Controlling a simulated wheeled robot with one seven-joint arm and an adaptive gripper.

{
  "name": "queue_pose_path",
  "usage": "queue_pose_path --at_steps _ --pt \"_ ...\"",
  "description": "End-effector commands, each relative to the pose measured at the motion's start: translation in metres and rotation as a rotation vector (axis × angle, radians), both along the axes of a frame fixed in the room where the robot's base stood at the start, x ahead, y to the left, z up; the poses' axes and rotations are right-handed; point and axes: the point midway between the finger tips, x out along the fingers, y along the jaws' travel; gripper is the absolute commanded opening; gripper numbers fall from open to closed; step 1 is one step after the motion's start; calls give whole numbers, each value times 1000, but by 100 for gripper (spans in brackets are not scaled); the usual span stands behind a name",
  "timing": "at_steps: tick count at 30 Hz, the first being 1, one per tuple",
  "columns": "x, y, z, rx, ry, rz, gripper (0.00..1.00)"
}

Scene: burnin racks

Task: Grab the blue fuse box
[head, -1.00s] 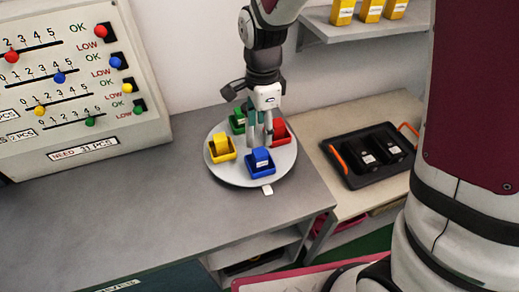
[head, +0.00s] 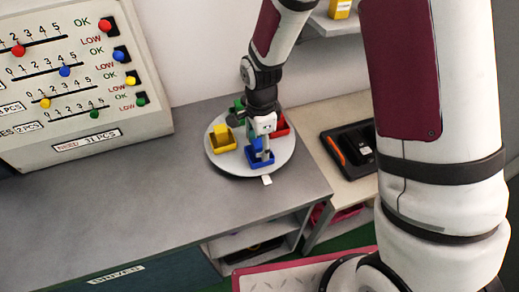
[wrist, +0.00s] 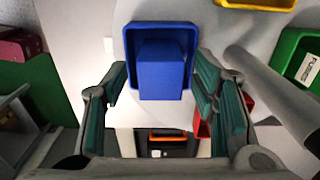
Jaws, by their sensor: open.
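The blue fuse box (head: 258,156) sits on the front right part of a round white turntable (head: 228,164) on the grey counter. It is a blue block in a blue tray. My gripper (head: 263,148) is over it, pointing down, and partly hides it. In the wrist view the blue fuse box (wrist: 160,68) lies between the two teal-padded fingers of my gripper (wrist: 162,95). The fingers are open, one on each side, with a gap to the block. I cannot tell whether a finger touches the tray.
The turntable also holds a yellow box (head: 221,138), a red box (head: 281,126) and a green box (head: 238,108), close to my gripper. A dark tray with an orange handle (head: 332,150) stands to the right. A slider board (head: 75,75) stands left. The counter's front is clear.

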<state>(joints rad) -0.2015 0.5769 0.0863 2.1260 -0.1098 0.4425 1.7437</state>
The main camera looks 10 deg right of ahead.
Motion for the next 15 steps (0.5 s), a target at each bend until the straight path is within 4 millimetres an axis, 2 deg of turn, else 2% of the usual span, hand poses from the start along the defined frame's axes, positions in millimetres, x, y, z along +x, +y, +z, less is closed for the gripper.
queue_pose_path --at_steps 4,11,15 --pt "0 0 0 0 0 0 53" --pt "0 0 0 0 0 0 2" --pt "0 0 0 0 0 0 2"
